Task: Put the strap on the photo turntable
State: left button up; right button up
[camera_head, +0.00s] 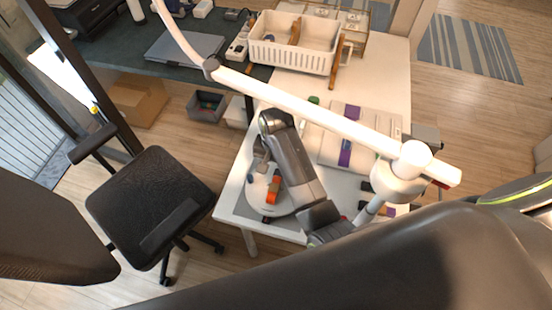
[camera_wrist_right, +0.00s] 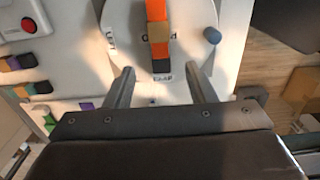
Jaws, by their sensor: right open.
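An orange strap (camera_head: 273,188) with a tan band and a dark end lies on the white round photo turntable (camera_head: 259,193). In the right wrist view the strap (camera_wrist_right: 156,12) runs lengthwise across the turntable (camera_wrist_right: 190,18), its dark end toward my gripper, near printed lettering. My right gripper (camera_wrist_right: 160,85) is open, its two fingers apart on either side below the strap's dark end, with nothing between them. In the head view my right gripper (camera_head: 260,160) is over the turntable area, partly hidden by its own wrist. My left gripper is not in view.
A blue knob (camera_wrist_right: 212,35) stands at the turntable's right side, and a red button (camera_wrist_right: 28,25) sits at upper left. Several coloured pieces lie at left. A white basket (camera_head: 290,56) stands at the table's back. A white lamp arm (camera_head: 300,103) crosses above the table.

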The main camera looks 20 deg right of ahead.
jog(key=shift+r, duration=1.7)
